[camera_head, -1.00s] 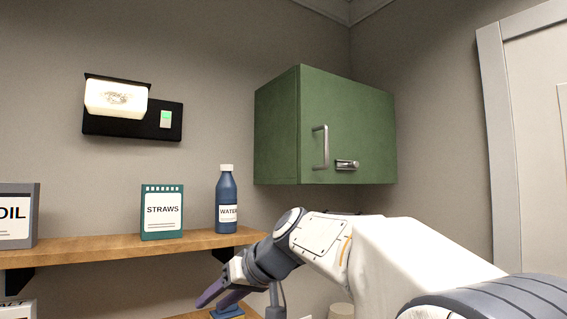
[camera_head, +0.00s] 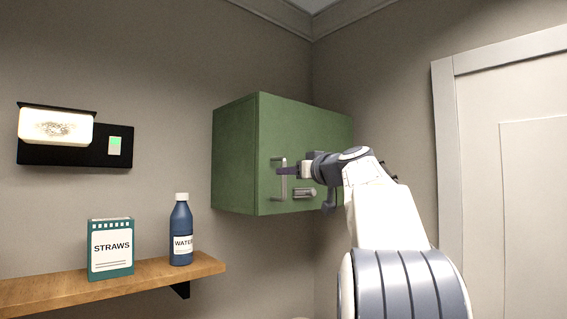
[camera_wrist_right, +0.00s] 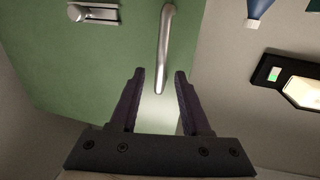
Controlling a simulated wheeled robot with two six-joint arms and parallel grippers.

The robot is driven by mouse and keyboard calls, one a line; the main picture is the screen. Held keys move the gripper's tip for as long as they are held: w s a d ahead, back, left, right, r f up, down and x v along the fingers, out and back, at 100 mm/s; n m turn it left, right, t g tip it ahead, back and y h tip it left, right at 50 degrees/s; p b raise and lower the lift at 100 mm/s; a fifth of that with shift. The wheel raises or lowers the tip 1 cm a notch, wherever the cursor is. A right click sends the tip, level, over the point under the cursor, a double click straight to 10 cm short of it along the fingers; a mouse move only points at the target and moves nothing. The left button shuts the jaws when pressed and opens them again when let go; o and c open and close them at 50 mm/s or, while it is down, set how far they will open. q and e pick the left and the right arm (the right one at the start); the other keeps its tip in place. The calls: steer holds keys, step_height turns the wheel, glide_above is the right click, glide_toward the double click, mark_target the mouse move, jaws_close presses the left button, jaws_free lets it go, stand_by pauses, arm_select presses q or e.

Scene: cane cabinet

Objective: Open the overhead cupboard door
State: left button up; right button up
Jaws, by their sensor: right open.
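The green overhead cupboard (camera_head: 236,150) is mounted on the wall, and its door (camera_head: 310,130) looks shut. The door has a vertical metal bar handle (camera_head: 283,188) with a metal latch (camera_head: 305,193) beside it. Both also show in the right wrist view, the handle (camera_wrist_right: 165,50) at top centre and the latch (camera_wrist_right: 92,13) at top left. My right gripper (camera_head: 282,170) is raised in front of the door, close to the handle. In the wrist view its two fingers (camera_wrist_right: 159,74) are apart, with the handle's end just beyond the gap between the tips. My left gripper is not in view.
A wooden shelf (camera_head: 100,285) at lower left holds a straws box (camera_head: 110,250) and a blue water bottle (camera_head: 181,235). A lit lamp (camera_head: 56,128) is on the left wall. A white door (camera_head: 530,190) stands at the right.

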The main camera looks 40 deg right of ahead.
mark_target(284, 197)
steer(key=w, duration=0.2)
steer(key=w+p, duration=0.1)
steer(key=shift+w+d+p, duration=0.2)
steer(key=shift+w+p, duration=0.1)
steer(key=shift+w, duration=0.1)
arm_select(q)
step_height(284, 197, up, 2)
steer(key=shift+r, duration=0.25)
arm_select(e)
jaws_close()
stand_by(0.8)
